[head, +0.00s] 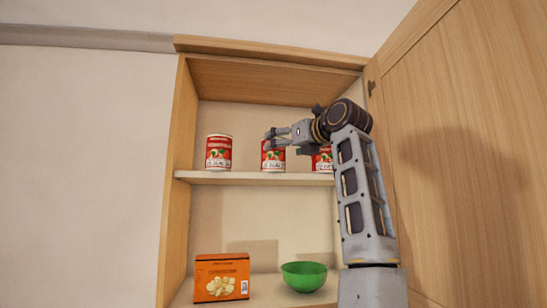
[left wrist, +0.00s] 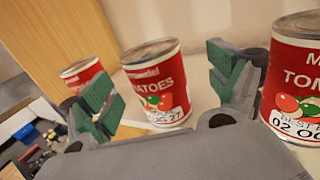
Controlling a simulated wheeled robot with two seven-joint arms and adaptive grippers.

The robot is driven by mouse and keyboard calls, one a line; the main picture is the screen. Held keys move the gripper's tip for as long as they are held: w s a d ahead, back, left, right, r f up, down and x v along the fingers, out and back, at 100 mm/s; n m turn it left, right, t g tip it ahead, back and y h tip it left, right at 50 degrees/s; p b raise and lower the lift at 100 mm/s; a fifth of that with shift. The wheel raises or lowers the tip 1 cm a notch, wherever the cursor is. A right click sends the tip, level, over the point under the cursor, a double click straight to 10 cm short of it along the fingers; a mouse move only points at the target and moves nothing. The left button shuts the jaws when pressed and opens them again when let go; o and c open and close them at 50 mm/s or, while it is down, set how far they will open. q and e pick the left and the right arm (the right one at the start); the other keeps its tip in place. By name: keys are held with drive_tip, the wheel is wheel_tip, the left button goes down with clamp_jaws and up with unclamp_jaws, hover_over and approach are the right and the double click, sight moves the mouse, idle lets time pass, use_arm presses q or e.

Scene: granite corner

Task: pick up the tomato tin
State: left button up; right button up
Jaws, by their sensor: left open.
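Three red-and-white tomato tins stand upright on the upper shelf (head: 230,178): a left tin (head: 219,153), a middle tin (head: 272,161) and a right tin (head: 322,160). My left gripper (head: 271,138) is open and partly covers the middle tin in the head view; my arm partly covers the right tin. In the left wrist view the middle tin (left wrist: 158,88) shows in the gap between the green-padded fingers (left wrist: 172,90). The left tin (left wrist: 80,74) is behind one finger, and the right tin (left wrist: 295,75) is close beside the other. Contact cannot be told. My right gripper is not in view.
An orange box (head: 221,278) and a green bowl (head: 304,276) stand on the lower shelf. The wooden cabinet's left side wall (head: 180,130) and the open door (head: 460,150) on the right bound the space. There is free room above the tins.

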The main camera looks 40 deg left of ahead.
use_arm(q)
drive_tip(key=shift+s+f+p+x, duration=0.15)
drive_tip(key=shift+p+x, duration=0.25)
drive_tip(key=shift+x, duration=0.95)
drive_tip(key=shift+s+f+p+x, duration=0.1)
drive_tip(key=shift+s+p+x, duration=0.25)
drive_tip(key=shift+x, duration=1)
drive_tip(key=shift+w, duration=0.1)
drive_tip(key=shift+r, duration=0.1)
drive_tip(key=c, duration=1.5)
